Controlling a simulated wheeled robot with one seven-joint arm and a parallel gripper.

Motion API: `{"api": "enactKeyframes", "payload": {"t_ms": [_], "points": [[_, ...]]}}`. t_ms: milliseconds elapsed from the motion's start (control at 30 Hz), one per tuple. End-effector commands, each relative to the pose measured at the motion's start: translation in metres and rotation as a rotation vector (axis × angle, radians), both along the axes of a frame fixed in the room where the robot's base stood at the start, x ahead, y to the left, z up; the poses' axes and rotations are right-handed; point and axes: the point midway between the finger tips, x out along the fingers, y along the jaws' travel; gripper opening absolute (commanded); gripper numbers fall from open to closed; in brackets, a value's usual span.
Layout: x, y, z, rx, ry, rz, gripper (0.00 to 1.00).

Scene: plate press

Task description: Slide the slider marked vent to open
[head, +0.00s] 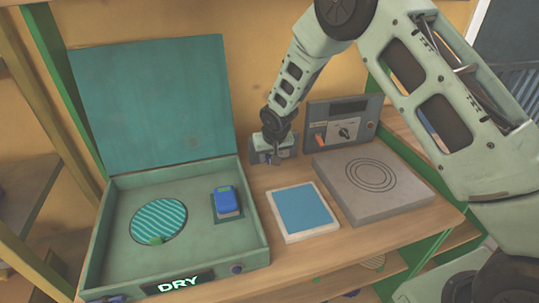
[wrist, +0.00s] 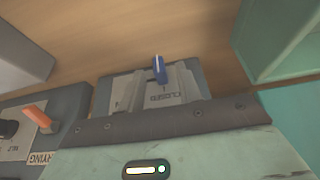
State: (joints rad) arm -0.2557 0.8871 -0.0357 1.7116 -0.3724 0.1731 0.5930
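The vent slider is a small grey box (head: 287,153) at the back of the bench. It also shows in the wrist view (wrist: 104,92), with a blue knob (wrist: 158,69) and a pale label reading "CLOSED" upside down. The knob sits at the box's far edge in that view, past the CLOSED word. My gripper (head: 274,160) is lowered over the box. In the wrist view my gripper (wrist: 158,78) has two grey fingers apart, with the label visible between them and the knob near their tips. I cannot tell whether either finger touches the knob.
A control panel (head: 319,112) with an orange switch (wrist: 38,117) stands beside the box. A grey plate block (head: 400,208) and a blue-topped pad (head: 303,209) lie in front. An open green press (head: 106,225) with a raised lid (head: 150,105) and a DRY display stands left.

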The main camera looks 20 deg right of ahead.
Motion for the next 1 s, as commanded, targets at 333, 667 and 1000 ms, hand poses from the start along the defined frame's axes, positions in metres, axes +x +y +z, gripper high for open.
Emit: {"api": "enactKeyframes", "payload": {"t_ms": [333,667,1000], "points": [[0.004,0.0,-0.009,0.0,-0.001,-0.001,0.35],[0.004,0.0,-0.009,0.0,-0.001,-0.001,0.0],[0.004,-0.05,-0.009,0.002,-0.001,-0.007,0.0]]}}
